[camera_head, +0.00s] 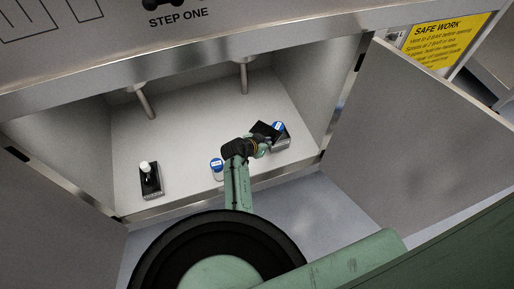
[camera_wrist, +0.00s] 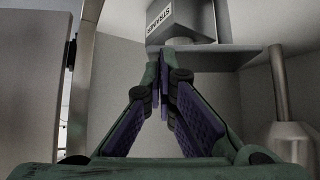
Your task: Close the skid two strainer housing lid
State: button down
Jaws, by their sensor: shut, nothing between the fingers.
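My gripper (camera_head: 248,147) reaches into the open cabinet in the head view. In the wrist view its fingers (camera_wrist: 168,62) are together at the tips with nothing between them. A grey strainer housing (camera_wrist: 182,16), with a partly readable label, shows beyond the fingertips; they appear close to it, but I cannot tell whether they touch. In the head view a metal housing (camera_head: 281,144) with a dark flat piece (camera_head: 265,131) stands beside my gripper at the right. The dark piece may be its lid; its angle is unclear, and my gripper partly hides the housing.
Another dark unit with a white top (camera_head: 149,180) stands at the left of the cabinet floor. A small blue-and-white container (camera_head: 217,168) stands near the front edge. Two pipes come down at the back. The open right door (camera_head: 405,140) and left door (camera_head: 50,215) flank the opening.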

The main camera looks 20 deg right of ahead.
jog(key=shift+s+d, duration=0.1)
jog(key=shift+d, duration=0.5)
jog(key=w+d+n+t+y+b, duration=0.1)
jog(key=w+d+n+t+b, duration=0.1)
jog(key=d, duration=0.7)
jog(key=shift+w+d+n, duration=0.35)
jog(key=shift+w+n, duration=0.15)
jog(key=shift+w, duration=0.15)
dwell(1.0)
